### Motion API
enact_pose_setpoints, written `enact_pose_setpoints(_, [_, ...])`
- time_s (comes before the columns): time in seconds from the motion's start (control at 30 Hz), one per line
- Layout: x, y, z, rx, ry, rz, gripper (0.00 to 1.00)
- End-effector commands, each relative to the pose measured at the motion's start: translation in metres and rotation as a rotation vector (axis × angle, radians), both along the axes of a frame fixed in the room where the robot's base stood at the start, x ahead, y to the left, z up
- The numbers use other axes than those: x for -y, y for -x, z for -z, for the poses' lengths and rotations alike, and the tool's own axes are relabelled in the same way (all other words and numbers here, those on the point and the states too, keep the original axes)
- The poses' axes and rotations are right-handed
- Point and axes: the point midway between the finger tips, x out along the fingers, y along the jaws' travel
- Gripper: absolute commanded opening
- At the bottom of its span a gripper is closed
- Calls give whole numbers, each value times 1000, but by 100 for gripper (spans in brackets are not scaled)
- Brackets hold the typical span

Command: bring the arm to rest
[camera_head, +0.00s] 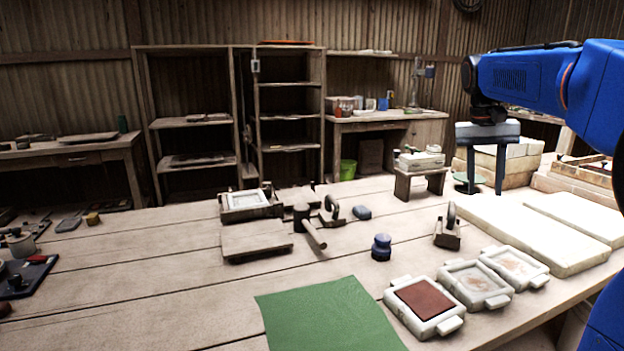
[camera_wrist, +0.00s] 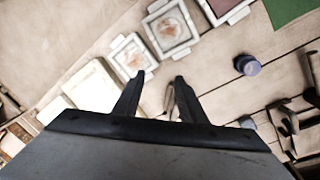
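My blue arm (camera_head: 540,75) reaches in from the right edge in the head view. My gripper (camera_head: 485,190) points down above the right part of the workbench (camera_head: 150,270). Its two dark fingers are apart with nothing held between them. In the wrist view my gripper (camera_wrist: 160,78) also shows open, with bench top between the fingertips. A tool with a curved handle (camera_head: 448,228) stands on the bench below; its handle shows beside the right finger in the wrist view (camera_wrist: 171,102).
Three white tile moulds line the front right; the nearest (camera_head: 437,325) holds red-brown clay. Also on the bench are a green mat (camera_head: 330,318), a blue jar (camera_head: 381,247), a mallet (camera_head: 308,225), a small stand (camera_head: 418,182) and pale slabs (camera_head: 530,235). The air around my gripper looks clear.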

Motion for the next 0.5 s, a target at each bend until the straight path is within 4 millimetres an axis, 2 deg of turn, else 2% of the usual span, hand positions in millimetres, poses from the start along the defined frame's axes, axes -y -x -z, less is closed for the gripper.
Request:
enact_pose_setpoints(0.27, [-16, 28, 9, 38, -10, -46, 38])
enact_pose_setpoints(0.37, [-24, 43, 14, 58, -14, -70, 38])
enact_pose_setpoints(0.5, [-39, 73, 26, 97, -21, -115, 38])
